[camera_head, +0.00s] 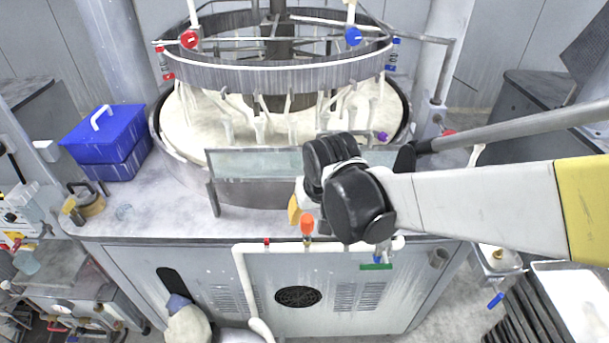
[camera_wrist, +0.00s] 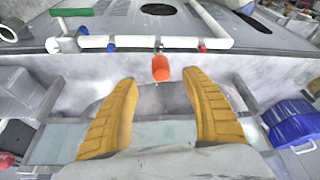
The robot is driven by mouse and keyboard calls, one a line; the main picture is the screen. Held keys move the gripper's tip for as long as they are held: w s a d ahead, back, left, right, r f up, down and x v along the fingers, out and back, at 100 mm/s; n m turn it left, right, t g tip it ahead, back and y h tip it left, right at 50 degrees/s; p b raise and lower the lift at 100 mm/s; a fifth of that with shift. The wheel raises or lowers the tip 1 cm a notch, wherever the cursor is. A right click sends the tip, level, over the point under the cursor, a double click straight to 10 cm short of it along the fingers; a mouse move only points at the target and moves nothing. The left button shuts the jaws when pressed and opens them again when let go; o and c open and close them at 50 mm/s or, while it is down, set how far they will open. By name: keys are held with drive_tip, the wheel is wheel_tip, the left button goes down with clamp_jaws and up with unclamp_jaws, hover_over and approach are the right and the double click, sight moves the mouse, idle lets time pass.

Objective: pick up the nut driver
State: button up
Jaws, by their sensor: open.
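What looks like the nut driver (camera_head: 307,224) has a short orange handle and a thin shaft. It stands handle up at the front edge of the worktop, by the white pipe, in the head view. In the wrist view the orange handle (camera_wrist: 160,69) lies between the two yellow fingertips, with clear gaps on both sides. My gripper (camera_wrist: 160,80) is open and empty. In the head view one yellow finger of my gripper (camera_head: 295,210) shows just left of and above the handle; the black wrist hides the rest. The lower end of the shaft is hard to make out.
The white pipe (camera_head: 241,275) runs along the worktop's front edge, with small red and blue fittings. A glass-like panel (camera_head: 250,163) stands behind, before the round polishing machine (camera_head: 180,190). A blue box (camera_head: 105,150) sits at the left. The worktop's left front (camera_head: 150,215) is mostly clear.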

sight(307, 226)
drive_tip(key=b+x, duration=0.3)
drive_tip(key=x, duration=0.7)
drive_tip(key=shift+w, duration=0.2)
drive_tip(key=shift+s, duration=0.1)
clamp_jaws()
